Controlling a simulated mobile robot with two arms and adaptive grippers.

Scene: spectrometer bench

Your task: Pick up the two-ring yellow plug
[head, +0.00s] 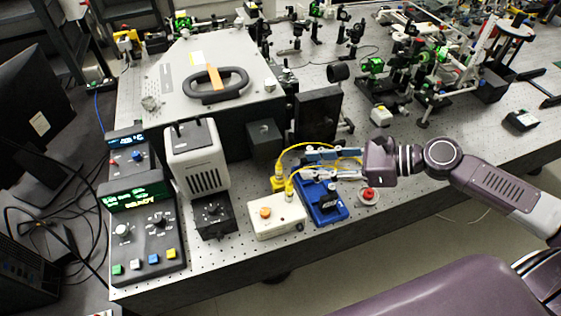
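Two yellow plugs with yellow cables stand close together near the front edge of the bench. One yellow plug (278,182) is at a yellow block behind the white box, and the other yellow plug (289,189) is upright at the white box's top. The rings are too small to count, so I cannot tell which is the two-ring plug. My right gripper (306,163) comes in from the right, its fingers pointing left, apart and just right of the plugs. Yellow cable runs past the fingers; nothing is visibly gripped. My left gripper is out of view.
A white box (277,217) with an orange button and a blue tray (322,203) sit below the gripper. A red button (368,196) is to the right. A black box (213,214) and control panel (149,230) stand left. The bench is clear at front right.

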